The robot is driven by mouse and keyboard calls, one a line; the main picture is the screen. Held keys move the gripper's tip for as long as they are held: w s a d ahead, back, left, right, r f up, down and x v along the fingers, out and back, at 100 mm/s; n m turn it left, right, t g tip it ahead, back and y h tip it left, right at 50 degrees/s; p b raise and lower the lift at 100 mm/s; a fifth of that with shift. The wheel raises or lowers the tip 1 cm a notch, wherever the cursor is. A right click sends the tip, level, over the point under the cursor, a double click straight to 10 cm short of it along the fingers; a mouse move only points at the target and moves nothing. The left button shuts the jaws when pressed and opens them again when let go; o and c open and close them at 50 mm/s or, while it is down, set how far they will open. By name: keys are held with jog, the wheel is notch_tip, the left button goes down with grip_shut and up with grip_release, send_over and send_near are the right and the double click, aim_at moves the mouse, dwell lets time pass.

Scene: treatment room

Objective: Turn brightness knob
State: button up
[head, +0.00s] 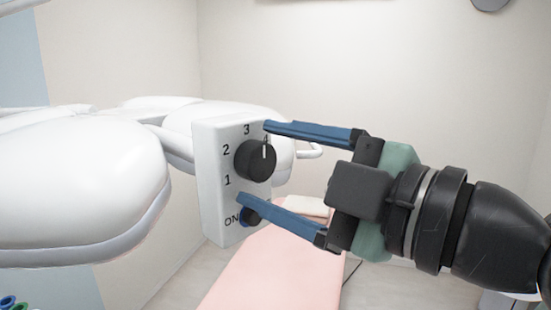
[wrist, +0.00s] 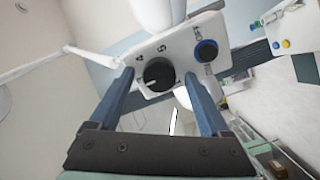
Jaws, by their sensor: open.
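The brightness knob (head: 256,161) is a round black dial on a white control panel (head: 212,205). Its white mark points up, toward the partly hidden 4. The panel carries the labels 1, 2, 3 and ON. A small blue and black button (head: 251,217) sits below the knob beside ON. My gripper (head: 253,162) is open, with one blue finger above the knob and one below it. In the wrist view the knob (wrist: 159,75) shows between the spread fingertips, with a gap visible on each side. The blue button (wrist: 206,50) lies just beyond the right finger there.
White rounded lamp heads (head: 80,185) fill the left, beside the panel. A pink treatment bed (head: 265,270) lies below and behind. A thin white handle (head: 312,150) sticks out right of the panel. Free air surrounds my wrist.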

grip_shut()
dwell(0.3)
